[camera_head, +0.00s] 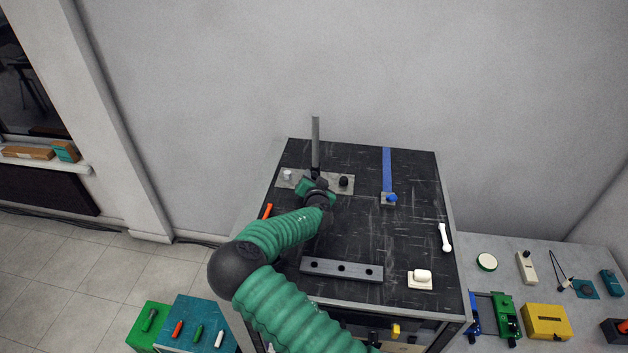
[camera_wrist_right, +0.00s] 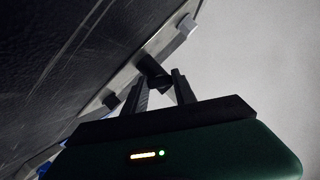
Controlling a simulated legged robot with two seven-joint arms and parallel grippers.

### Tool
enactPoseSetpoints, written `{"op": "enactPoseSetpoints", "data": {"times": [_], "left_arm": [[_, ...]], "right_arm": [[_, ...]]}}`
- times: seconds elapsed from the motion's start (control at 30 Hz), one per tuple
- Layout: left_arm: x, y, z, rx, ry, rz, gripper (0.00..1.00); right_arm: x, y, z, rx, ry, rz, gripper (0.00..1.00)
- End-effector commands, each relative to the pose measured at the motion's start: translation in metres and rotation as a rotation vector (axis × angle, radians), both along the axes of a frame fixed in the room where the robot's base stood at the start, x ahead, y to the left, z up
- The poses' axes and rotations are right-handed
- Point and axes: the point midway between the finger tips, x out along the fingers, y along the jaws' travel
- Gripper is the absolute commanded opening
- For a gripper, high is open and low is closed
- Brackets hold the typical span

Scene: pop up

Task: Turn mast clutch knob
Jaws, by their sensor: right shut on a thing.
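A grey upright mast (camera_head: 315,145) rises from a light metal plate (camera_head: 330,182) at the back of a black scratched table top. The plate carries a white knob (camera_head: 287,175) on its left and a black knob (camera_head: 344,181) on its right. My right gripper (camera_head: 314,184) is at the plate's middle, by the foot of the mast, and hides that part. In the right wrist view a dark round knob (camera_wrist_right: 153,72) sits between the two fingertips (camera_wrist_right: 160,80), and the gripper is shut on it. How far the knob is turned cannot be told. My left gripper is out of view.
To the right stand a blue strip (camera_head: 387,170) with a blue knob (camera_head: 392,198), a white handle (camera_head: 444,237) and a white switch (camera_head: 422,277). A grey bar (camera_head: 341,270) lies in front. An orange piece (camera_head: 267,211) is near the left edge. The table's centre-right is clear.

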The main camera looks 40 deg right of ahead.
Motion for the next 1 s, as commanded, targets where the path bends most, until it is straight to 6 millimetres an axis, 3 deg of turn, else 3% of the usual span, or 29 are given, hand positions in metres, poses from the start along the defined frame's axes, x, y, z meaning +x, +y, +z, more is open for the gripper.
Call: {"op": "enactPoseSetpoints", "data": {"times": [0.7, 1.0], "left_arm": [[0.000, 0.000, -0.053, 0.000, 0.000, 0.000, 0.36], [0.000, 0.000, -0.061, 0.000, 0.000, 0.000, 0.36]], "right_arm": [[0.005, 0.002, 0.001, -0.298, 0.356, 0.002, 0.00], [0.004, 0.002, 0.003, -0.353, 0.427, 0.002, 0.00]]}}
